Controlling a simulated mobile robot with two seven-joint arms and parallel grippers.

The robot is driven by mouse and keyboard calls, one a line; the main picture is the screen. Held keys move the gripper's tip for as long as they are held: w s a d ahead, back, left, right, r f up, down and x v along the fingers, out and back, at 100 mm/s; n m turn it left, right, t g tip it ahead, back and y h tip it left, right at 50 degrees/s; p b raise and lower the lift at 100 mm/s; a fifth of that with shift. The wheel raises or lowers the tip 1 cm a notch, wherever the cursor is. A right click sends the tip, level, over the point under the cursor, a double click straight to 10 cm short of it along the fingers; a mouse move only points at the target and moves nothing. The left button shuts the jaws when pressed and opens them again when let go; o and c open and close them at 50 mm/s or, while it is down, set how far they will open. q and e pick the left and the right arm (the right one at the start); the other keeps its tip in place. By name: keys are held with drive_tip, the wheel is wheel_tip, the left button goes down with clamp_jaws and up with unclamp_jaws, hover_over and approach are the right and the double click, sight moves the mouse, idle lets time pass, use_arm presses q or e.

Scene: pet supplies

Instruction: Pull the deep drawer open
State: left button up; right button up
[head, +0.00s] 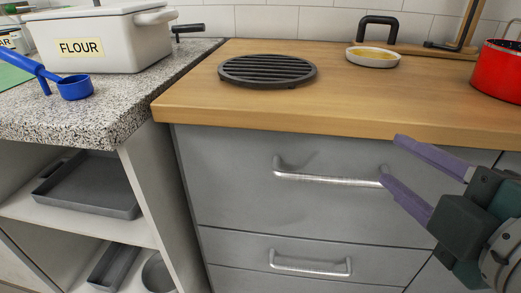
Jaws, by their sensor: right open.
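The deep drawer (235,190) is the tall grey front just under the wooden counter, and it is shut. Its silver bar handle (328,179) runs across the upper middle of the front. My right gripper (391,156) comes in from the right, its two purple fingers apart with nothing visible between them. The lower fingertip overlaps the right end of the handle in the picture; I cannot tell if it touches. The upper fingertip is above and right of that end. My left gripper is not in view.
A shallower shut drawer with its own handle (310,268) lies below. The wooden counter (210,105) overhangs the fronts and holds a black grate (267,70), a white dish (373,57) and a red pot (499,72). Open shelves with a grey tray (90,186) are at left.

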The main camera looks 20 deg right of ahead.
sight(335, 182)
wheel_tip(335, 182, down, 8)
drive_tip(key=a+n+t+y+b, duration=0.1)
drive_tip(key=a+n+b, duration=0.15)
drive_tip(key=b, duration=0.25)
drive_tip(key=shift+n, duration=0.25)
drive_tip(key=x, duration=1)
drive_tip(key=shift+w+r+p, duration=0.1)
drive_tip(key=shift+w+p, duration=0.05)
drive_tip(key=shift+p, duration=0.2)
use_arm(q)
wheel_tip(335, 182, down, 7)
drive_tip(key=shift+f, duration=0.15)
use_arm(e)
clamp_jaws()
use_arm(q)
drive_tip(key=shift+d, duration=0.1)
